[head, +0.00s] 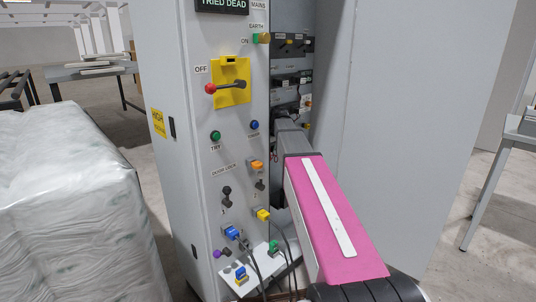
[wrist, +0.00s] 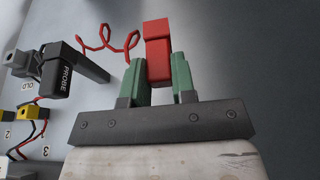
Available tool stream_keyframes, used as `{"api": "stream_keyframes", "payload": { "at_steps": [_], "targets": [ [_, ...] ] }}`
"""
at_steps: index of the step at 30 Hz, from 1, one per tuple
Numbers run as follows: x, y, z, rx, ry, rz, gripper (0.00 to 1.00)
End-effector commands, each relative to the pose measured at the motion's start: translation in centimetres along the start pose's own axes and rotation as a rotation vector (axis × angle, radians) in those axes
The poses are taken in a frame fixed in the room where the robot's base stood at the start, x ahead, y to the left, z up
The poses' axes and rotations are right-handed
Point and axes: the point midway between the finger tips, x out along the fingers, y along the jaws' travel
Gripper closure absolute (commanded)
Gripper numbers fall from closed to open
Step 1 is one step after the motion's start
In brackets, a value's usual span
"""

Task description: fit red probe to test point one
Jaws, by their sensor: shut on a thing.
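My gripper (wrist: 160,64) shows in the wrist view with its two green fingers shut on the red probe (wrist: 157,38). The probe is a red block standing up between the fingers. A coiled red lead (wrist: 106,40) runs from beside it toward a black part marked PROBE (wrist: 66,72) at the left. In the head view my pink arm reaches into the open grey cabinet, and my gripper and the red probe are hidden there. I cannot pick out test point one in either view.
The cabinet front (head: 205,130) carries a yellow switch plate (head: 232,95), buttons and coloured plugs. A small shelf (head: 262,272) with cables juts out below. The cabinet's grey door or side panel (head: 410,110) stands right of my arm. A wrapped bale (head: 70,200) is at the left.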

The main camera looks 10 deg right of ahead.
Motion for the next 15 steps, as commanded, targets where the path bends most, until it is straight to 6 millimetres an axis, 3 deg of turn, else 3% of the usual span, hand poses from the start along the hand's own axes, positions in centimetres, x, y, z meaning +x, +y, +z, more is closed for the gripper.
{"api": "stream_keyframes", "payload": {
  "at_steps": [15],
  "targets": [
    [-1.4, 0.0, -0.5, 0.000, 0.000, 0.000, 1.00]
  ]
}}
